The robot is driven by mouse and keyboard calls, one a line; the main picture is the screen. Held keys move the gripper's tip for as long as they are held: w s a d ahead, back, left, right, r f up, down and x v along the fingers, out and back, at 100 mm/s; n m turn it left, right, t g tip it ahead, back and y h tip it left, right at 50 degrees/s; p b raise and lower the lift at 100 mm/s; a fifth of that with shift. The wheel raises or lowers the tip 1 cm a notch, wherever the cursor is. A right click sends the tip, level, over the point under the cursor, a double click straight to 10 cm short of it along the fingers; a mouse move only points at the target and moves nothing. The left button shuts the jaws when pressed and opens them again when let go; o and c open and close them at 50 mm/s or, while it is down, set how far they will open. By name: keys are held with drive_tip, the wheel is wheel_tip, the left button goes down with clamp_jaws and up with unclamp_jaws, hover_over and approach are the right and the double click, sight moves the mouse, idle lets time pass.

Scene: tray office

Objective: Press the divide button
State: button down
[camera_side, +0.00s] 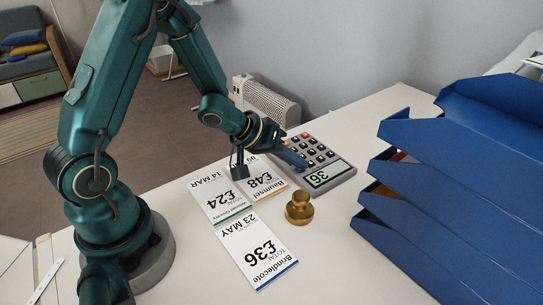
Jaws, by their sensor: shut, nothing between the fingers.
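A grey calculator (329,177) lies on the white desk right of the middle. Its display reads 36 and appears upside down from this side. Its dark keys and a few red ones show beyond the display. The labels are too small to read, so I cannot tell which key is divide. My gripper (301,167) is shut and empty. Its fingertips are over the left part of the keypad and hide some keys. I cannot tell whether they touch a key.
Receipt cards reading £24 (222,201), £48 (263,187) and £36 (256,254) lie left of the calculator. A brass weight (299,209) stands in front of it. Stacked blue trays (452,184) fill the right side.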

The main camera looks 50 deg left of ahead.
sight(295, 173)
drive_tip(key=shift+r, duration=0.8)
drive_tip(key=shift+r, duration=2.5)
